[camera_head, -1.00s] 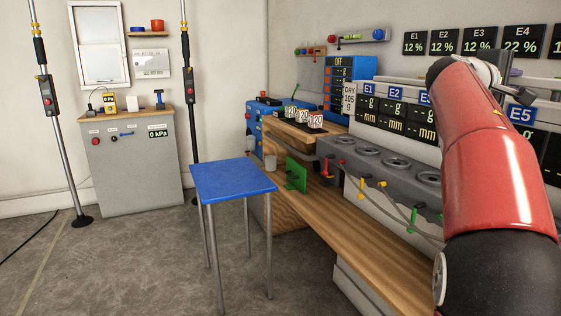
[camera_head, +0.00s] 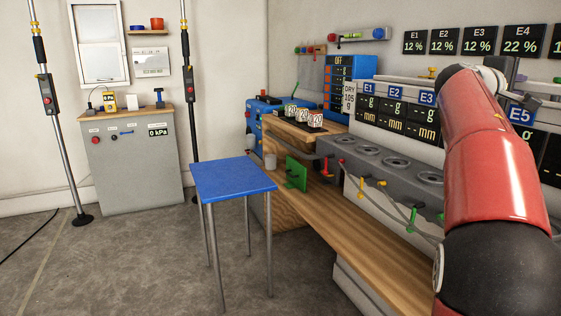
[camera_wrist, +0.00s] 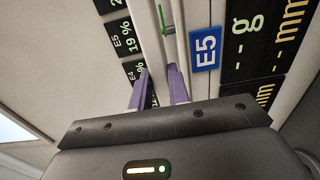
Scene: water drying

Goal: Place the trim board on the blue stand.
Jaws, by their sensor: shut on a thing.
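The blue stand (camera_head: 233,178) is a blue square top on thin grey legs, standing on the floor left of the workbench in the head view. My gripper (camera_wrist: 159,78) shows in the wrist view with two purple fingers close to the wall ledge, by the E5 label. The fingers are shut on either side of a pale narrow strip (camera_wrist: 156,88), which seems to be the trim board. Its outline is hard to tell from the pale ledge behind it. In the head view my red arm hides most of my gripper and whatever it holds.
The wooden workbench (camera_head: 385,262) runs along the right, with a grey unit (camera_head: 385,180) and a green upright plate (camera_head: 296,173). A grey cabinet (camera_head: 135,165) stands at the back left. The floor left of the stand is clear.

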